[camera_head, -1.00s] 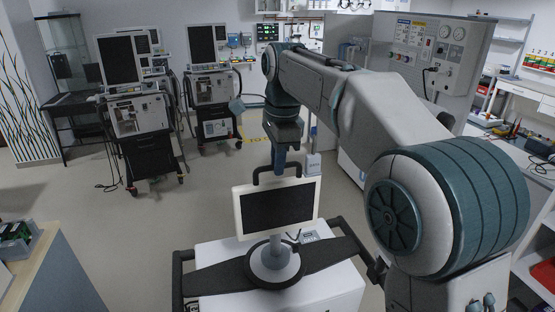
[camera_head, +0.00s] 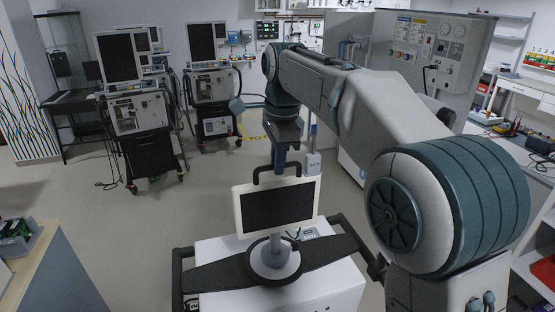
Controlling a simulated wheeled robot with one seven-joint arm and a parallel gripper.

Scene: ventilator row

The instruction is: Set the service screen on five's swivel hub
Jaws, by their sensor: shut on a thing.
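The service screen (camera_head: 277,209) is a dark panel in a cream frame, upright in the lower middle of the head view. My gripper (camera_head: 279,168) is shut on the black handle (camera_head: 262,176) at its top. Below the screen is a grey stem with a round foot (camera_head: 274,262) inside a dark ring, over a white deck that looks like part of my own base. I cannot tell whether the foot touches the deck. Two ventilators, one at left (camera_head: 137,113) and one left of centre (camera_head: 210,86), stand at the back. I cannot read their numbers or make out a swivel hub.
A wooden-topped table with a grey tray (camera_head: 43,236) of green parts is at the near left. A tall grey gas panel (camera_head: 428,50) stands behind my arm. A bench (camera_head: 530,95) and shelves line the right. Open floor (camera_head: 120,215) lies between me and the ventilators.

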